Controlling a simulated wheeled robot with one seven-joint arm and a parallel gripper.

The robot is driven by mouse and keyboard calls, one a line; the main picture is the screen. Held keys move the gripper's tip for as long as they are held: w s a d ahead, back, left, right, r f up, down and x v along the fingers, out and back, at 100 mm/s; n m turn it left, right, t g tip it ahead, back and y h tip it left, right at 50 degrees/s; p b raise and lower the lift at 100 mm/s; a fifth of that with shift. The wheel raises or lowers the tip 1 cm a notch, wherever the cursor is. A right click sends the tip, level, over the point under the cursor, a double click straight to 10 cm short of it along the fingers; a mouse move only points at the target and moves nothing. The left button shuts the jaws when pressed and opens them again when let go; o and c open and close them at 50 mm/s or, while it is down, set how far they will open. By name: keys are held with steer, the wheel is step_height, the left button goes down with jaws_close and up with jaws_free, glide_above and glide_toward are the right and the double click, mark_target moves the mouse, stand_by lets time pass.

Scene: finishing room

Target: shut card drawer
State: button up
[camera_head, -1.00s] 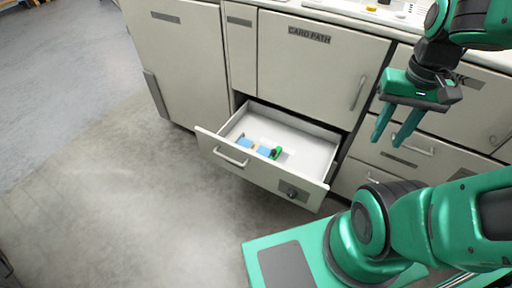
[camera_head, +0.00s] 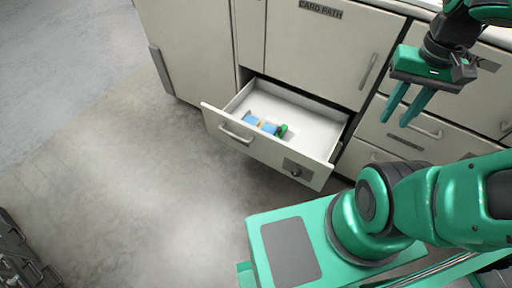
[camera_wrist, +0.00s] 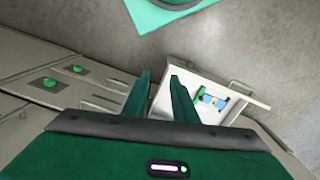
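The card drawer (camera_head: 318,134) is pulled out of the cabinet below the door marked CARD PATH. Its front has a bar handle (camera_head: 236,134) at the left and a dark round knob or lock (camera_head: 295,172) on a plate at the right. Small blue, tan and green items (camera_head: 266,124) lie inside it. My gripper (camera_head: 404,113) is up and to the right of the drawer, touching nothing, with its two fingers apart and empty. In the wrist view the drawer (camera_wrist: 185,98) shows beyond the fingers (camera_wrist: 160,85), partly hidden by one of them.
The CARD PATH door (camera_head: 325,50) is shut above the drawer. Other shut drawers (camera_head: 405,140) stand to its right, behind my gripper. Grey floor (camera_head: 140,180) is clear in front and to the left. A dark crate-like object (camera_head: 22,255) is at the lower left.

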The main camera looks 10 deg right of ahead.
steer(key=shift+s+r, duration=0.2)
steer(key=shift+s, duration=0.25)
jaws_close()
steer(key=w+a+f+n+g+h, duration=0.2)
steer(key=w+f+n, duration=0.15)
steer(key=w, duration=0.25)
steer(key=w+a+f+n+g+h, duration=0.1)
steer(key=w+f+n+h, duration=0.2)
steer(key=w, duration=0.4)
steer(key=w+a+f+n+h, duration=0.4)
steer(key=w+a+f+n, duration=0.4)
steer(key=a+f, duration=0.25)
steer(key=a+f+n+t+h, duration=0.5)
steer(key=a+f+n+t, duration=0.3)
steer(key=a+f, duration=0.4)
steer(key=n+t, duration=0.8)
steer(key=n, duration=0.3)
glide_toward(267, 138)
steer(key=shift+y, duration=0.4)
steer(key=x, duration=0.6)
steer(key=shift+w+d+r, duration=0.15)
steer(key=shift+d+r, duration=0.05)
steer(key=shift+r, duration=0.1)
